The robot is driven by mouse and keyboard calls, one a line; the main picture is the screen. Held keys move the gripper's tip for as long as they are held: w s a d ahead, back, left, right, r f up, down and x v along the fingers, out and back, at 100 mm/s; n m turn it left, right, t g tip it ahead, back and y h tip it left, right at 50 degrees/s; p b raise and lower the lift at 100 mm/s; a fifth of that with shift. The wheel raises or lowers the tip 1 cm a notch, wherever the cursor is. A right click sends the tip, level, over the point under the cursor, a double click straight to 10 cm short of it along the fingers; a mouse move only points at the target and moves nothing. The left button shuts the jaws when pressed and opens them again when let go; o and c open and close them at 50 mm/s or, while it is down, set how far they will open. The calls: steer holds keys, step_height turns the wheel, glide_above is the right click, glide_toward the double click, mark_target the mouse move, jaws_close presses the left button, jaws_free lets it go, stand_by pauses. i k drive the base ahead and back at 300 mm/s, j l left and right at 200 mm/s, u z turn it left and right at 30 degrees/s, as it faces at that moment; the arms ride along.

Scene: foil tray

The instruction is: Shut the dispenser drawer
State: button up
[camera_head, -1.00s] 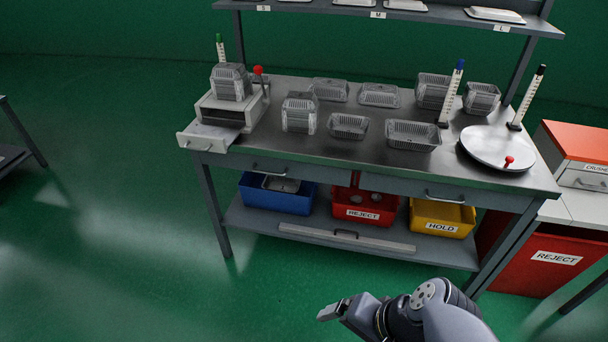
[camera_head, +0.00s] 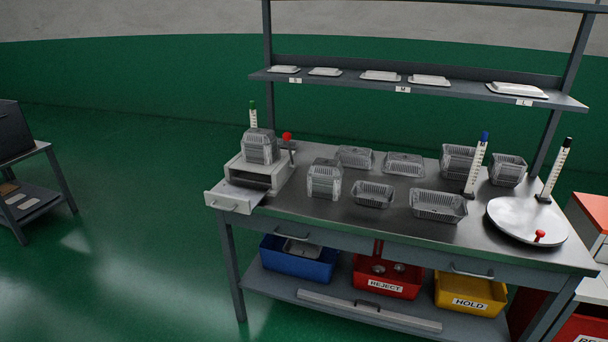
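The dispenser (camera_head: 262,172) is a pale box at the left end of the steel workbench, with a stack of foil trays (camera_head: 260,146) on top and a red-knobbed lever (camera_head: 287,137) at its right. Its drawer (camera_head: 233,197) is pulled out toward the front left, past the bench's edge, with a small handle on its front. The drawer looks empty. My gripper is not in view.
Several foil trays (camera_head: 373,194) stand on the bench (camera_head: 300,214), right of the dispenser. A round white plate (camera_head: 526,220) with a red knob lies at the right end. Blue, red and yellow bins (camera_head: 470,291) sit on the lower shelf.

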mark_target(241, 195)
steer(key=i+j+z, duration=0.1)
steer(key=i+j, duration=0.3)
steer(key=j, duration=0.25)
steer(key=i+j+z, duration=0.15)
steer(key=j, duration=0.2)
steer(key=i+j, duration=0.25)
steer(key=j+z, duration=0.05)
